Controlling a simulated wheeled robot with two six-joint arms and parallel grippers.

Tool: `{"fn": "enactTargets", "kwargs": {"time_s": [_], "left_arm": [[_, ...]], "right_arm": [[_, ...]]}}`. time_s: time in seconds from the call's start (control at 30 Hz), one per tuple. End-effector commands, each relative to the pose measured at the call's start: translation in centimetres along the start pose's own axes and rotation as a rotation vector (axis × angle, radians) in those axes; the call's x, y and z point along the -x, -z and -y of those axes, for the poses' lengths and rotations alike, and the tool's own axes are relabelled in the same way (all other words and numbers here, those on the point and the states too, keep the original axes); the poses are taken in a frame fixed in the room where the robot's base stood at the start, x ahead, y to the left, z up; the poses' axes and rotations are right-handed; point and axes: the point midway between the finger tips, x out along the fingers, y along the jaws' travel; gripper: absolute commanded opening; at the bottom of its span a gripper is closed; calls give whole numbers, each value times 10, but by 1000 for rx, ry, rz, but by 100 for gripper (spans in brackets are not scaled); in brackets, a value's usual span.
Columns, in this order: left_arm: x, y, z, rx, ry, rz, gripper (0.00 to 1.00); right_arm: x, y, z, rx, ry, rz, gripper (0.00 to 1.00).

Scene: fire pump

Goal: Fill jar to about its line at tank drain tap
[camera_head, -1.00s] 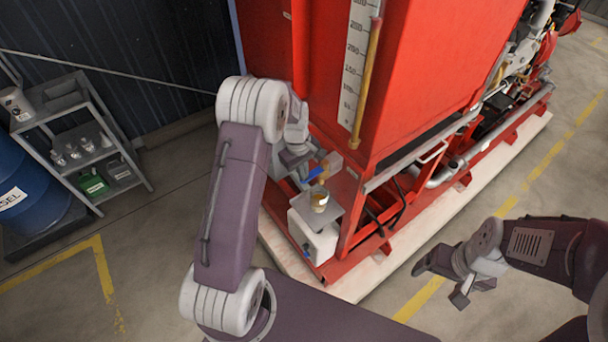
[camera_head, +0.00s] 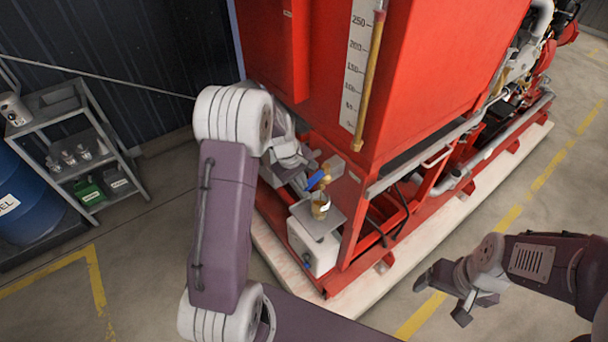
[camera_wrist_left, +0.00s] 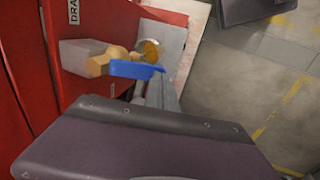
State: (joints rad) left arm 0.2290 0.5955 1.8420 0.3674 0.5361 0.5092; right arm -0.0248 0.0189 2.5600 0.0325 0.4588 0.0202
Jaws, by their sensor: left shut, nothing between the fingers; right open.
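The drain tap (camera_head: 326,180) is a brass fitting with a blue lever (camera_head: 315,180), low on the red tank. In the left wrist view the blue lever (camera_wrist_left: 135,69) lies across the brass tap body (camera_wrist_left: 103,63). The jar (camera_head: 320,208) stands below the tap on a grey plate, with amber-coloured contents; it is partly hidden in the left wrist view (camera_wrist_left: 150,50). I cannot read its line or level. My left gripper (camera_head: 300,178) is shut and empty, just left of the lever; contact is unclear. My right gripper (camera_head: 441,298) is open and empty, away at lower right.
The grey plate (camera_head: 333,216) sits on a white box (camera_head: 312,249) beside the red skid frame. A shelf rack (camera_head: 82,150) with small bottles and a blue drum (camera_head: 28,205) stand at left.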

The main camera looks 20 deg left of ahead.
Motion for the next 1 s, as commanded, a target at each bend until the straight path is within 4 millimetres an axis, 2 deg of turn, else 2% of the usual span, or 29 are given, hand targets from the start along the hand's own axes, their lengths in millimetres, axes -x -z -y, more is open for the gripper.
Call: {"fn": "enactTargets", "kwargs": {"time_s": [0.43,0.77,0.87,1.0], "left_arm": [[16,0,-4,0,0,1,0],[17,0,-5,0,0,0,0],[29,1,-8,-1,0,0,0],[62,4,-18,-3,0,0,0]], "right_arm": [[16,2,0,0,0,0,81],[16,2,0,0,0,0,81],[28,3,1,0,0,0,81],[61,6,1,0,0,0,81]]}}
